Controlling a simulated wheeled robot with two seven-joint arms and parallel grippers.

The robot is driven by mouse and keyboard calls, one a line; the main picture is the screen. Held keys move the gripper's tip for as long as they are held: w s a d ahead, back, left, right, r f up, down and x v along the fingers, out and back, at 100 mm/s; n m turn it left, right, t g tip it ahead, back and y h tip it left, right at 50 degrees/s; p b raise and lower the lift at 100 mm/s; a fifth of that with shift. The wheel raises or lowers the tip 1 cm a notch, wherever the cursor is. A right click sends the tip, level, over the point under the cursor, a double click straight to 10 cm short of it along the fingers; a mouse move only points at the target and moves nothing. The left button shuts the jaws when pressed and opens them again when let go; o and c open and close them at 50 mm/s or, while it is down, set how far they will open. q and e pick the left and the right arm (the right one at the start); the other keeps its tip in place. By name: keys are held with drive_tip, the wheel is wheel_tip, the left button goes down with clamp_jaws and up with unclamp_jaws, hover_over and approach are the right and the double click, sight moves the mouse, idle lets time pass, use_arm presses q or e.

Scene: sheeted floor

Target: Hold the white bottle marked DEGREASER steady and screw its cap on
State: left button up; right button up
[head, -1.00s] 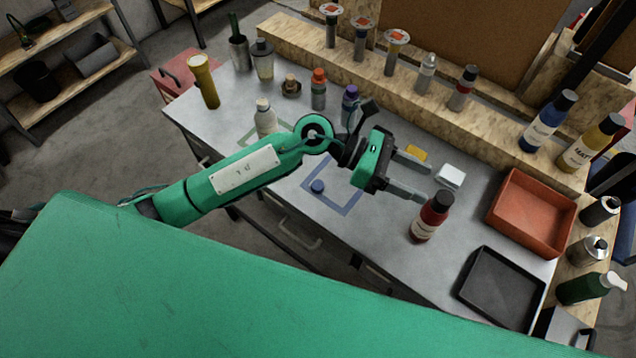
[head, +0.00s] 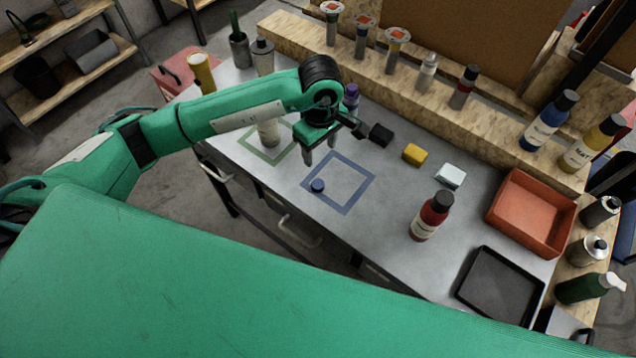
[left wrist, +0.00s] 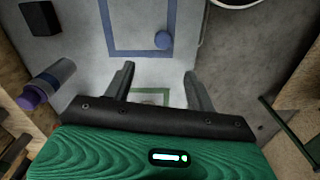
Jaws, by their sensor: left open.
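A white bottle (head: 268,134) stands upright at the green square outline (head: 262,157). My left arm hides its upper part, and no lettering can be read on it. A small blue cap (head: 317,186) lies on the table at the near left corner of the blue square outline (head: 360,196). The cap also shows in the left wrist view (left wrist: 163,40). My left gripper (head: 320,150) is open and empty, above the table between the two squares, to the right of the white bottle. In the left wrist view its fingers (left wrist: 158,72) are apart with nothing between them. My right gripper is out of view.
A purple-topped bottle (head: 351,96) stands behind the gripper. Black, yellow (head: 415,154) and white blocks lie along the table. A red-brown bottle (head: 432,216), an orange tray (head: 533,212) and a black tray (head: 500,285) are on the right. The blue square's middle is clear.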

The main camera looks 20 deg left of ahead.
use_arm(q)
drive_tip(key=p, duration=0.3)
hover_over(318, 184)
drive_tip(key=f, duration=0.8)
drive_tip(key=shift+w+d+f, duration=0.1)
drive_tip(key=shift+w+d, duration=0.1)
drive_tip(key=shift+w, duration=0.05)
drive_tip(key=shift+f, duration=0.25)
drive_tip(key=shift+f+p, duration=0.25)
drive_tip(key=shift+p, duration=0.15)
drive_tip(key=f, duration=0.1)
drive_tip(key=f+p, duration=0.2)
drive_tip(key=f, duration=0.1)
drive_tip(key=shift+s+a, duration=0.15)
drive_tip(key=shift+s, duration=0.1)
drive_tip(key=shift+f, duration=0.35)
